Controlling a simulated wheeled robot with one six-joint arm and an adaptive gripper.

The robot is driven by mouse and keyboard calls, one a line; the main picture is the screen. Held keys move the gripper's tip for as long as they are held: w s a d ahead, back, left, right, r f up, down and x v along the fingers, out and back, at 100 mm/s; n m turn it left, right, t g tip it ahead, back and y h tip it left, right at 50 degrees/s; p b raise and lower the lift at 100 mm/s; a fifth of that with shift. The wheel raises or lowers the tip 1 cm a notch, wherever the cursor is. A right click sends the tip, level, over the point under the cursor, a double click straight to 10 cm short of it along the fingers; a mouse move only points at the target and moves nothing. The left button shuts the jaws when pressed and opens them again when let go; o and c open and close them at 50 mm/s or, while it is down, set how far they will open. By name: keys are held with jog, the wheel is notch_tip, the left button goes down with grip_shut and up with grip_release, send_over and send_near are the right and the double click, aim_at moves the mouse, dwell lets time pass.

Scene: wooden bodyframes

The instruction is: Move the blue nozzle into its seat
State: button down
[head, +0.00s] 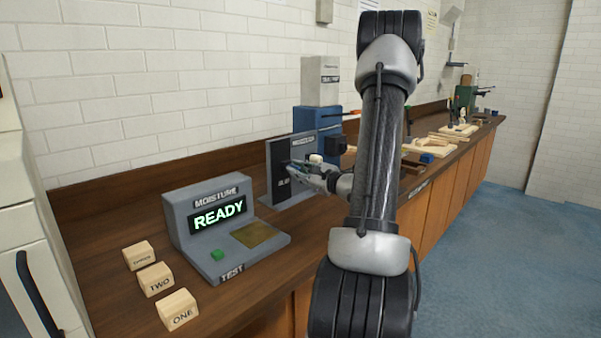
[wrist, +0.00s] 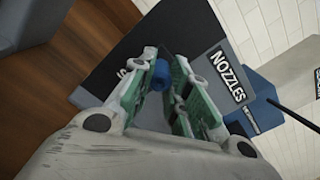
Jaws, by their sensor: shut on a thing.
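The blue nozzle (wrist: 160,79) is a small blue round piece between the two green-padded fingers of my gripper (wrist: 158,70) in the wrist view. My gripper is shut on it. A dark grey board (wrist: 192,60) with a NOZZLES label stands right behind the nozzle. In the head view my gripper (head: 312,172) is in front of the same upright board (head: 281,165) on the bench. The nozzle cannot be made out clearly there. The fingers hide the board face behind them, so I cannot see the seat or tell whether the nozzle touches the board.
The grey moisture tester (head: 220,228) reads READY at the front left. Wooden blocks (head: 155,279) stand beside it on the bench (head: 235,295). A blue machine (head: 317,122) stands just behind the board. Wooden frames (head: 437,148) lie farther right.

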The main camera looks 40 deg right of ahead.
jog(key=shift+w+a, duration=0.1)
jog(key=shift+w, duration=0.35)
jog(key=c, duration=1.3)
grip_release()
jog(key=s+d, duration=0.1)
jog(key=s, duration=1.1)
jog(key=shift+d, duration=0.35)
